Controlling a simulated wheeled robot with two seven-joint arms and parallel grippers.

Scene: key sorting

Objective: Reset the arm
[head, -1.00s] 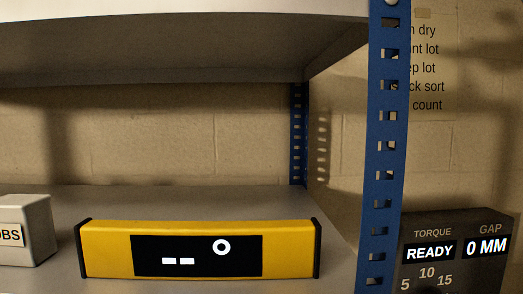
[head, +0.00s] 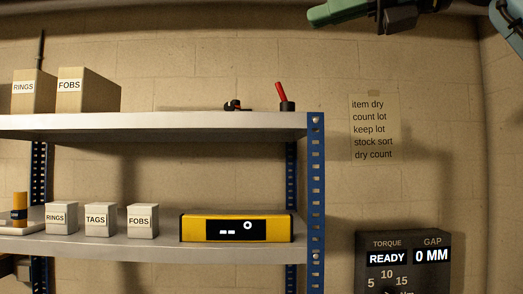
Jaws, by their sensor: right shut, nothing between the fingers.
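My right gripper (head: 322,15) shows at the top edge of the head view, right of centre, with its green fingers pointing left. It is shut and holds nothing. Its dark body and a pale blue part of my arm run off to the upper right. The gripper appears above and to the right of the shelf unit, apart from everything. My left gripper is not in view.
A shelf unit (head: 160,123) with blue posts stands left. Its lower shelf carries small labelled boxes (head: 99,221) and a yellow device (head: 187,228). Larger boxes (head: 92,93) stand above. A dark panel (head: 404,270) reads READY and 0 MM. A paper note (head: 373,112) hangs on the wall.

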